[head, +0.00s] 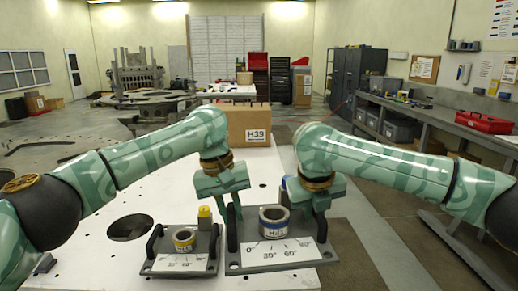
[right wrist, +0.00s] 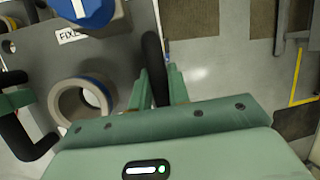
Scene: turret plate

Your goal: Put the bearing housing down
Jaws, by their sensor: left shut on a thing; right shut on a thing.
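In the right wrist view the right handle (right wrist: 154,68) stands between the fingers, and the ring (right wrist: 82,104), a blue round part (right wrist: 85,10) and a partly cut-off label show. The plate looks level; I cannot tell whether it touches the table.
A smaller grey plate (head: 146,266) with a yellow-banded ring (head: 185,239) lies close to the left. The white table (head: 75,238) has a round dark hole (head: 130,228). A box marked H39 (head: 249,124) stands behind. The housing overhangs the table's right edge in the picture.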

